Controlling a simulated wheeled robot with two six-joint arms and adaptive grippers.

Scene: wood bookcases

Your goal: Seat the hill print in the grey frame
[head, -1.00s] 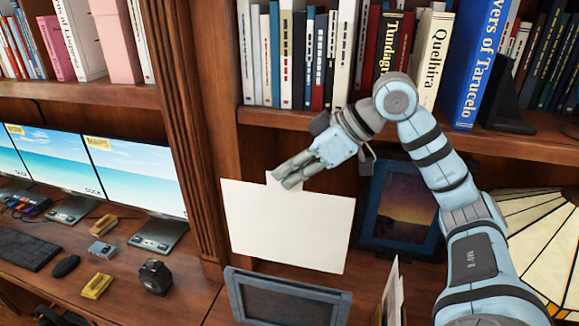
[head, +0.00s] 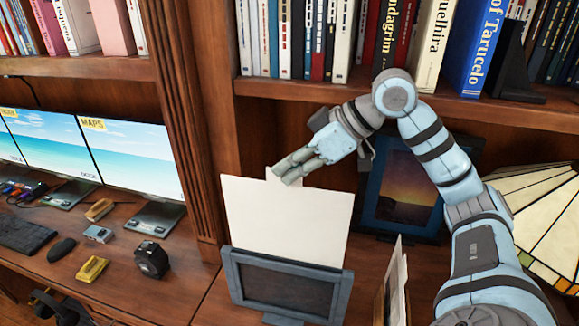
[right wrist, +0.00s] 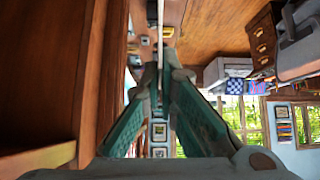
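The print (head: 285,220) is a blank cream sheet on the side facing me, upright, with a small tab on its top edge. My right gripper (head: 286,172) is shut on that tab from above. The right wrist view shows the fingers (right wrist: 161,72) closed around the thin edge of the pale sheet (right wrist: 160,30). The grey frame (head: 340,300) stands on the shelf directly below, with a dark inner panel. The print's lower edge is hidden at the frame's top rim; I cannot tell whether it is in the slot or behind it. My left gripper is not in view.
A blue-framed sunset picture (head: 375,205) stands behind to the right. Another frame (head: 393,285), seen edge-on, stands right of the grey frame. A stained-glass lamp (head: 535,215) is far right. A wood post (head: 188,120) separates the monitors' desk (head: 120,255). Books fill the shelf above.

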